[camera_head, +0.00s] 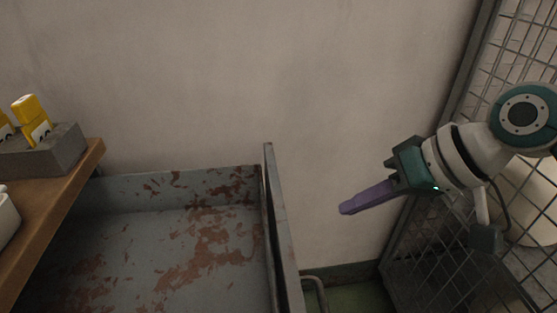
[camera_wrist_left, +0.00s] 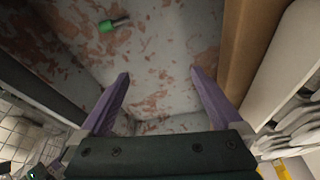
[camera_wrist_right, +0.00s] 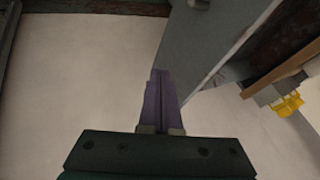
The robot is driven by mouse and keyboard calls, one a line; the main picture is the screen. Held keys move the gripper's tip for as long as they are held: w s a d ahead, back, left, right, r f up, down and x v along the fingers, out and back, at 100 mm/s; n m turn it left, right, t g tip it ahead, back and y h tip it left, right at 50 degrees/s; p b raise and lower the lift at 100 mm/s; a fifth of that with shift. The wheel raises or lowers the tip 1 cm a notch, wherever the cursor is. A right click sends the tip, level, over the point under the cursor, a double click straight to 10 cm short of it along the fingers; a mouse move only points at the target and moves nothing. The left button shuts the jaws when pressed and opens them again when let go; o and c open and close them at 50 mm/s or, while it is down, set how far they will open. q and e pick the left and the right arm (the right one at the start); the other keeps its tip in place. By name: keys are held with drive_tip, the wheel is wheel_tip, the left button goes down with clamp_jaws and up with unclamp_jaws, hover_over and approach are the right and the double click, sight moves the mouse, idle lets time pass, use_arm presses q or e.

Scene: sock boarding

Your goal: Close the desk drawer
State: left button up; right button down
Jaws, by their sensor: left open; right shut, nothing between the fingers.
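The desk drawer (camera_head: 150,255) stands open, a grey metal box with rusty patches inside. Its front panel (camera_head: 285,240) is at the right, with a curved bar handle (camera_head: 318,290) low on its outer side. My right gripper (camera_head: 345,208) is shut and empty, to the right of the front panel and apart from it. In the right wrist view its fingers (camera_wrist_right: 160,75) are together beside the grey panel (camera_wrist_right: 215,40). My left gripper (camera_wrist_left: 160,75) is open and empty over the rusty drawer interior; it is out of the head view.
The wooden desk top (camera_head: 50,205) is at the left, bearing a grey block (camera_head: 55,150) with yellow labelled pieces. A wire mesh partition (camera_head: 430,250) is behind my right arm. A plain wall closes the back.

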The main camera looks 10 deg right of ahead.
use_arm(q)
wheel_tip(320, 180, down, 4)
drive_tip(key=b, duration=0.2)
drive_tip(key=shift+a+r+b, duration=0.1)
drive_tip(key=shift+r+b, duration=0.15)
drive_tip(key=shift+b, duration=0.1)
use_arm(e)
drive_tip(key=w+a+f, duration=0.2)
drive_tip(key=a+f, duration=0.3)
drive_tip(key=a, duration=0.2)
drive_tip(key=shift+w+a+f, duration=0.15)
drive_tip(key=shift+w+f, duration=0.1)
use_arm(q)
drive_tip(key=shift+r, duration=0.1)
